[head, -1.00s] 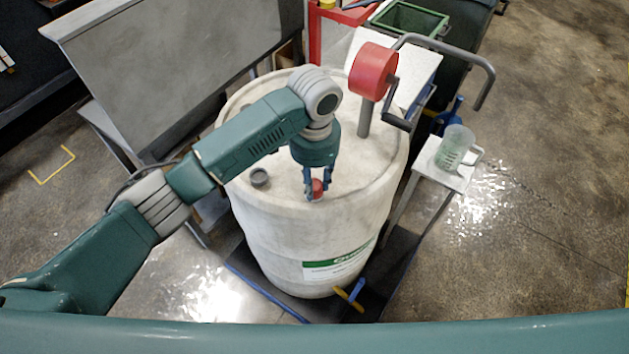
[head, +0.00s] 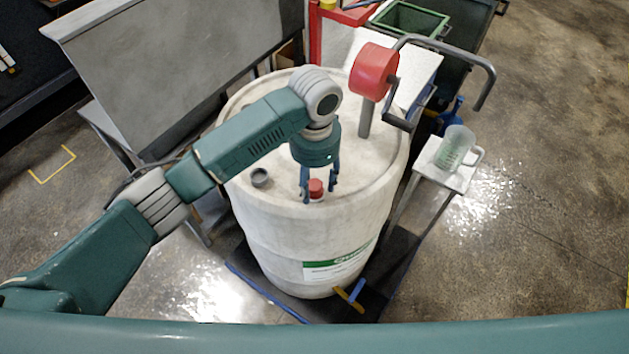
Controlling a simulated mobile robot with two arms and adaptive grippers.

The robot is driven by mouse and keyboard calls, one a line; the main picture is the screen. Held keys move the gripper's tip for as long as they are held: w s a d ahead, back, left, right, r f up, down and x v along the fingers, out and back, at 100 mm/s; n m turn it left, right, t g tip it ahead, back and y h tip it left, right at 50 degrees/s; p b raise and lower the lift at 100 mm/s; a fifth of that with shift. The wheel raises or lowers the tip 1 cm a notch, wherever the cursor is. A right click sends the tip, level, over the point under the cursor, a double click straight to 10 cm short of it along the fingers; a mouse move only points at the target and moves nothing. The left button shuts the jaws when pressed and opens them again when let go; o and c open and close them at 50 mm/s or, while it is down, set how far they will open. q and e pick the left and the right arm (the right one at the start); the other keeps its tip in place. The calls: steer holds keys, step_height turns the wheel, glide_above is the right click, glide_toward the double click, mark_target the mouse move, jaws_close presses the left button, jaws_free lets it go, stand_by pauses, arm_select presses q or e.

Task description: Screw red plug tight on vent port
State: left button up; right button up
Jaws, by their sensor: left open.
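The red plug (head: 316,187) sits upright on the near part of the top of the white drum (head: 300,245). The vent port is hidden beneath the plug; I cannot tell how deep the plug sits. My left gripper (head: 318,193) points down over the plug. Its fingers are open, one on each side of the plug, with a gap visible at the right. My right gripper is not in view.
A grey cap or port (head: 260,177) is on the drum top at the left. A red hand-crank pump (head: 373,72) with a curved grey spout (head: 470,62) rises at the right. A measuring jug (head: 455,148) stands on a small white table (head: 440,172).

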arm_select(q)
steer(key=n, duration=1.4)
steer(key=shift+n, duration=0.4)
steer(key=n, duration=0.5)
steer(key=shift+n, duration=0.4)
jaws_close()
steer(key=m, duration=0.5)
steer(key=m, duration=0.5)
steer(key=shift+m, duration=0.4)
